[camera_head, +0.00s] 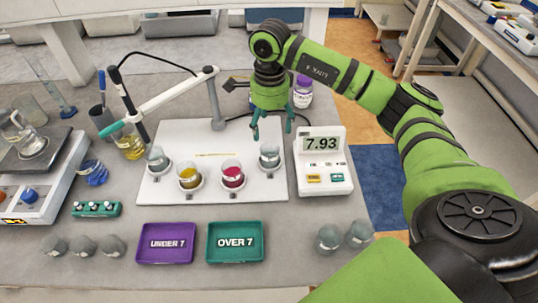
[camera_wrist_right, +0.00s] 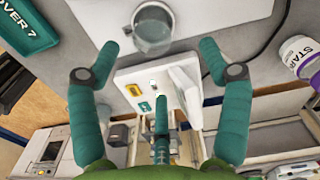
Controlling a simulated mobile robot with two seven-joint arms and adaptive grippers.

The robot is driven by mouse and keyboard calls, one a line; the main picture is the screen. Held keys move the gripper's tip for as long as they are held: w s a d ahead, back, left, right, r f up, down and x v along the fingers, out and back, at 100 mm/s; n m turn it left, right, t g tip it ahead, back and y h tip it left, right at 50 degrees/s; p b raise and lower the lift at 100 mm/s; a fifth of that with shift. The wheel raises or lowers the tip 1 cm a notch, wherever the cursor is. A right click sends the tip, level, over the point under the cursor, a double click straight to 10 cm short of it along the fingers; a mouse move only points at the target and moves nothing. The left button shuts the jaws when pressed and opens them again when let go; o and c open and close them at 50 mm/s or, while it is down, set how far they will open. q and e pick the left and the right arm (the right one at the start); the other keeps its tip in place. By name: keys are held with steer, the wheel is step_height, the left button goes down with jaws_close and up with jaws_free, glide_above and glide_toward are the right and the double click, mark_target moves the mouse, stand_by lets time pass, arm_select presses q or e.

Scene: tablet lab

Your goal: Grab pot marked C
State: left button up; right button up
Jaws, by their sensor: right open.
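Several glass pots stand on a white board (camera_head: 215,145). A clear one (camera_head: 157,160) is at the left, a yellow one (camera_head: 190,177) and a red one (camera_head: 232,175) are in front, and a clear greyish one (camera_head: 269,157) is at the right. I cannot read any letter on them, so I cannot tell which is pot C. My right gripper (camera_head: 272,134) is open and empty, above and behind the right clear pot. In the right wrist view this clear pot (camera_wrist_right: 152,32) shows just beyond my open fingertips (camera_wrist_right: 157,52). My left gripper is not in view.
A pH meter (camera_head: 324,162) reading 7.93 stands right of the board. A white jar with a purple lid (camera_head: 303,92) is behind my gripper. A jointed probe arm (camera_head: 165,98) reaches over the left. Purple (camera_head: 165,257) and green (camera_head: 235,256) trays lie in front.

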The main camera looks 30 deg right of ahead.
mark_target(270, 153)
steer(key=f, duration=0.1)
steer(key=f+b, duration=0.1)
steer(key=f, duration=0.1)
steer(key=s+f, duration=0.1)
steer(key=shift+a+f, duration=0.15)
steer(key=shift+a, duration=0.2)
step_height(270, 153, down, 5)
steer(key=p, duration=0.2)
steer(key=shift+f+p, duration=0.2)
steer(key=shift+p, duration=0.15)
steer(key=shift+w+f, duration=0.1)
steer(key=shift+f, duration=0.2)
steer(key=c, duration=1.2)
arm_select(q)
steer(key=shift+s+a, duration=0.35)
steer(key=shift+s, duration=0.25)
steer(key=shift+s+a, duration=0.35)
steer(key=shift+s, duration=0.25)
arm_select(e)
steer(key=shift+c, duration=1)
